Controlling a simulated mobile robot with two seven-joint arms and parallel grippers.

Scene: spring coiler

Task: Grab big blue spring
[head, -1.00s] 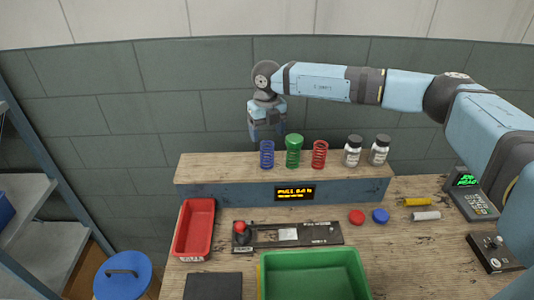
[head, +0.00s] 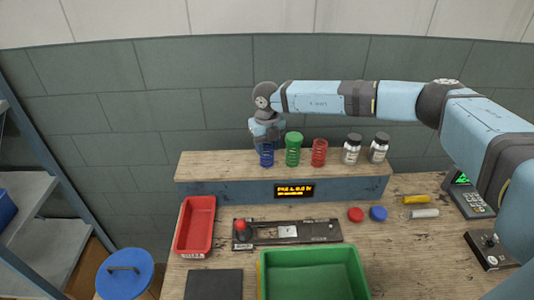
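The blue spring (head: 267,156) stands upright on the raised wooden shelf, leftmost in a row with a green spring (head: 293,150) and a red spring (head: 319,153). My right gripper (head: 267,142) points down over the blue spring, and its lower end overlaps the spring's top in the head view. The fingers are small and partly merged with the spring, so I cannot tell whether they touch it or are open or shut. My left gripper is not in view.
Two white-labelled jars (head: 352,148) stand right of the springs. Below the shelf are a red tray (head: 195,227), a coiling fixture (head: 288,232), a green bin (head: 313,274), and red and blue caps (head: 378,213). A keypad device (head: 472,197) sits at right.

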